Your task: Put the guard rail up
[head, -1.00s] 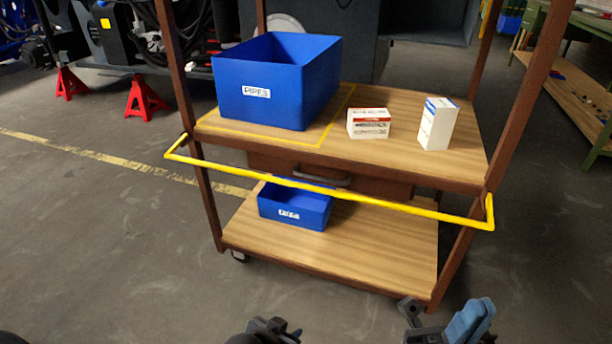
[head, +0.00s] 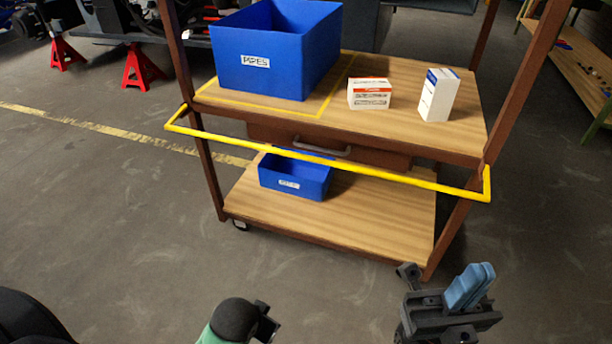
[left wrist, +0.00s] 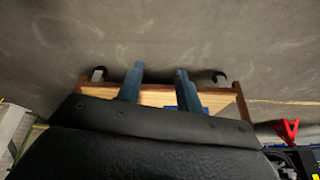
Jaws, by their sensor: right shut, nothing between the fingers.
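The yellow guard rail (head: 400,180) is a long bar with short bent ends. In the head view it crosses the front of the brown cart (head: 330,232), below the upper shelf's front edge, with its ends at the two front posts. My right gripper (head: 468,285) is at the bottom right, in front of the cart, with its blue fingers together and empty, apart from the rail. My left gripper (left wrist: 158,72) shows in the left wrist view with its two blue fingers apart and nothing between them. I cannot make out the rail there.
The upper shelf holds a blue PIPES bin (head: 270,62) and two small boxes, a low one (head: 368,94) and a tall one (head: 438,95). A smaller blue bin (head: 295,178) sits on the lower shelf. Red stands (head: 138,65) are at the back left. The floor before the cart is clear.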

